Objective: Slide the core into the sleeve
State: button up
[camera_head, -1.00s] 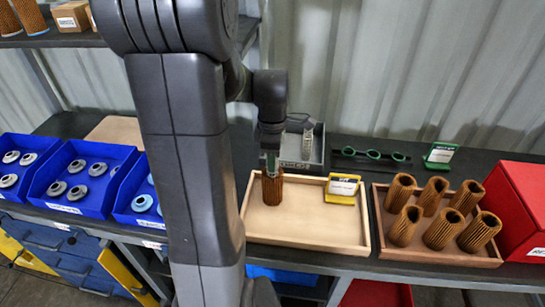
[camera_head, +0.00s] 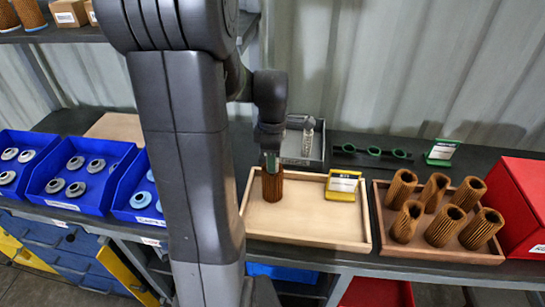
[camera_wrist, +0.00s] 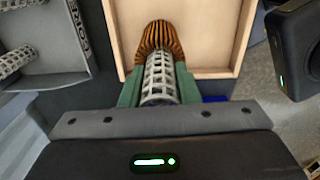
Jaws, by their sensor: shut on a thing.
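My gripper (camera_wrist: 159,91) is shut on a pale grey lattice core (camera_wrist: 160,80), with a green finger on each side. It also shows in the head view (camera_head: 270,158), pointing down over the sleeve. The brown pleated sleeve (camera_head: 272,186) stands upright in the left part of the light wooden tray (camera_head: 310,230). In the wrist view the sleeve (camera_wrist: 158,36) lies directly beyond the core, and the two line up closely. The core's far end meets the sleeve's mouth there; how deep it sits is hidden.
A grey bin (camera_head: 300,150) behind the tray holds more lattice cores (camera_wrist: 65,75). A brown tray (camera_head: 440,248) with several sleeves stands right, beside a red box (camera_head: 520,205). Blue bins (camera_head: 80,180) stand left.

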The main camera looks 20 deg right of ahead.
jog(key=shift+f+b, duration=0.35)
jog(key=shift+f, duration=0.2)
jog(key=o, duration=1)
jog(key=shift+r, duration=0.1)
notch_tip(320, 180, up, 14)
jog(key=shift+f, duration=0.2)
notch_tip(320, 180, down, 14)
jog(key=shift+r, duration=0.25)
dwell(0.5)
dwell(0.3)
